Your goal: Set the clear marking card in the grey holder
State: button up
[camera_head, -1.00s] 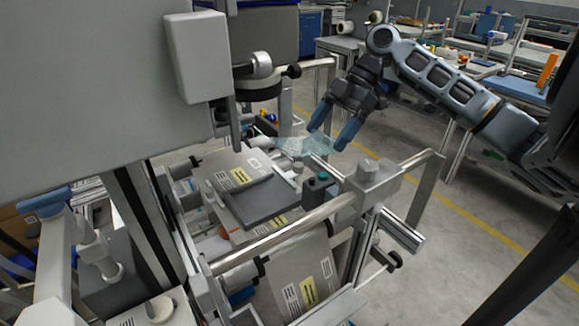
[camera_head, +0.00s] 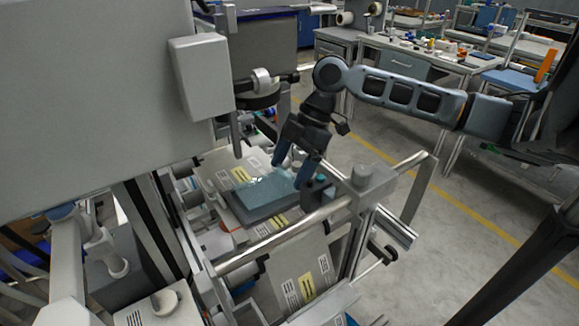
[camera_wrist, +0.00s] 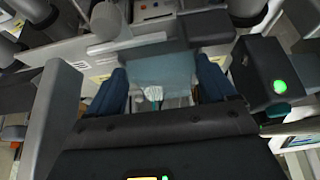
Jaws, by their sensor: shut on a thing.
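The clear marking card (camera_head: 262,192) is a see-through bluish sheet. My gripper (camera_head: 288,172) is shut on its near edge, blue fingers pointing down. In the head view the card overlaps the dark grey holder (camera_head: 236,208), a flat slab lying on the labelled web; I cannot tell whether they touch. The wrist view shows the card (camera_wrist: 160,68) spanning between my fingers (camera_wrist: 162,88). Most of the holder is behind the card.
A small dark box with a teal button (camera_head: 320,179) stands close to the right of my gripper. A metal roller bar (camera_head: 285,234) crosses in front. A large grey machine panel (camera_head: 90,90) fills the left. Open floor (camera_head: 470,240) lies to the right.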

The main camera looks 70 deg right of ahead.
jog(key=shift+w+a+r+g+h, duration=0.15)
jog(key=shift+a+r+g+h, duration=0.1)
jog(key=shift+g+h, duration=0.15)
jog(key=shift+d+f, duration=0.1)
jog(key=shift+f, duration=0.95)
jog(key=shift+f, duration=0.1)
jog(key=o, duration=1)
jog(key=shift+v, duration=3.9)
